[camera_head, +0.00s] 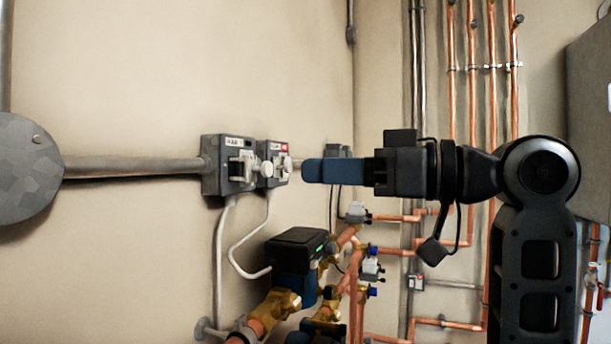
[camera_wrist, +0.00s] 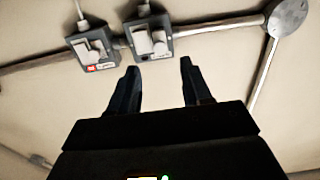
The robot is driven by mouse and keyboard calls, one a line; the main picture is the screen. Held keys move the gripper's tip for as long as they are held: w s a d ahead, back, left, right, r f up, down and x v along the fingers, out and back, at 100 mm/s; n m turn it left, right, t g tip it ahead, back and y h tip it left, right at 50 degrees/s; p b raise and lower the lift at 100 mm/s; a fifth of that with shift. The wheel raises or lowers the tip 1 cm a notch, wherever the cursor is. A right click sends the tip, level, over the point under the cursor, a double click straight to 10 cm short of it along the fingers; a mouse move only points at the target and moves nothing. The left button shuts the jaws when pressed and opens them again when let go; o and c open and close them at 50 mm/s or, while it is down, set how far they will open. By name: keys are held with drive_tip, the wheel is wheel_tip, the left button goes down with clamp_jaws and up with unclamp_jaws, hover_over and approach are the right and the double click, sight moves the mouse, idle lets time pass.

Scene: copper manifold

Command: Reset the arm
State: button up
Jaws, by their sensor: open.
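My gripper (camera_wrist: 158,88) shows in the wrist view with its two dark fingers spread apart and nothing between them. In the head view my gripper (camera_head: 306,171) points left, its blue-black fingers just right of two grey switch boxes on the wall. The left switch box (camera_head: 212,168) and the right switch box (camera_head: 265,150) each carry a pale rotary handle. In the wrist view the two boxes (camera_wrist: 138,47) (camera_wrist: 78,55) lie beyond the fingertips, apart from them. My arm reaches in from the right of the head view.
A grey conduit (camera_head: 130,167) runs from the boxes to a round grey plate (camera_head: 25,165). Below are a black pump head (camera_head: 298,240), brass fittings (camera_head: 285,302) and copper pipes (camera_head: 400,218). Vertical copper pipes (camera_head: 472,60) stand behind my arm. The upper-left wall is bare.

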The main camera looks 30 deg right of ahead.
drive_tip(key=shift+s+d, duration=0.2)
drive_tip(key=shift+s, duration=0.1)
idle(0.4)
wheel_tip(320, 180, down, 16)
drive_tip(key=w+m+t+h, duration=0.2)
drive_tip(key=m+t+h, duration=0.15)
drive_tip(key=m, duration=0.35)
drive_tip(key=s+a+f+m+h, duration=0.1)
drive_tip(key=s+f+m+h, duration=0.15)
drive_tip(key=f, duration=0.45)
drive_tip(key=s+f+m+h, duration=0.2)
drive_tip(key=s+f, duration=0.1)
drive_tip(key=f, duration=0.4)
drive_tip(key=s+a+f+g+h, duration=0.1)
drive_tip(key=s+f+h, duration=0.1)
drive_tip(key=s+f, duration=0.45)
drive_tip(key=s+a+f+g+h, duration=0.15)
drive_tip(key=s+f, duration=0.25)
drive_tip(key=s, duration=0.5)
drive_tip(key=s+a+n, duration=0.1)
drive_tip(key=s+n, duration=0.3)
drive_tip(key=s, duration=1.1)
drive_tip(key=shift+g+y, duration=0.4)
drive_tip(key=shift+y, duration=0.05)
